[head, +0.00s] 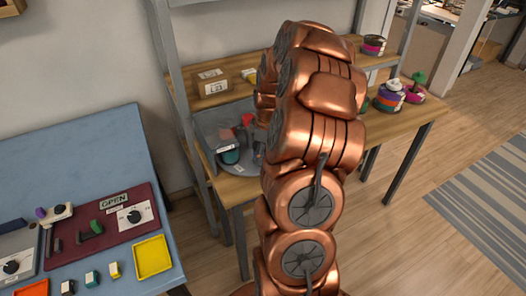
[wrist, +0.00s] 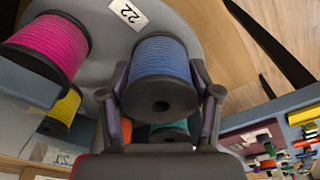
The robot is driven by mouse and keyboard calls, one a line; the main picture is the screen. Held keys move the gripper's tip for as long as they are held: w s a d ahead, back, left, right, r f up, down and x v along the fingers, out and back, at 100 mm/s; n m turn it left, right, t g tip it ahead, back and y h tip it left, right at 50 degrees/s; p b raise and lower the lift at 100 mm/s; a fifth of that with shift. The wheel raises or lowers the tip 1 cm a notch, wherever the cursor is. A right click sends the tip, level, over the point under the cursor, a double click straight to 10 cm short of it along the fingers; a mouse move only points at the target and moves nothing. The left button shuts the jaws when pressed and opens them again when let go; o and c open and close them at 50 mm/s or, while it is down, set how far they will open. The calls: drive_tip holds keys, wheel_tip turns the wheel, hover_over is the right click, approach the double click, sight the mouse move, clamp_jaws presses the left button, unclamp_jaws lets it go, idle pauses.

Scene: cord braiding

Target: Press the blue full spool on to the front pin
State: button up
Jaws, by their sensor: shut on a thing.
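The blue full spool (wrist: 160,58) has a dark flange and a hole in its near end in the wrist view. My gripper (wrist: 160,78) is shut on it, with one finger on each side. The spool is over or beside a grey round plate (wrist: 100,45); I cannot tell whether it touches. The front pin cannot be made out. In the head view my arm hides the gripper and the blue spool.
A magenta spool (wrist: 48,48), a yellow spool (wrist: 62,108) and a teal spool (wrist: 172,130) are close around the gripper. The grey machine (head: 205,128) stands on a wooden bench. A blue table (head: 70,150) with a control panel stands at left.

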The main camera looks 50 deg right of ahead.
drive_tip(key=shift+f+b, duration=0.2)
drive_tip(key=shift+b, duration=0.15)
idle(0.4)
drive_tip(key=o, duration=1.3)
drive_tip(key=shift+c, duration=0.2)
drive_tip(key=shift+o, duration=0.8)
drive_tip(key=shift+w+r, duration=0.1)
drive_tip(key=shift+s+d+r, duration=0.1)
drive_tip(key=shift+s+r, duration=0.05)
drive_tip(key=shift+r, duration=1.3)
drive_tip(key=shift+s+d+r, duration=0.1)
drive_tip(key=shift+s+r, duration=0.05)
drive_tip(key=shift+r, duration=1.3)
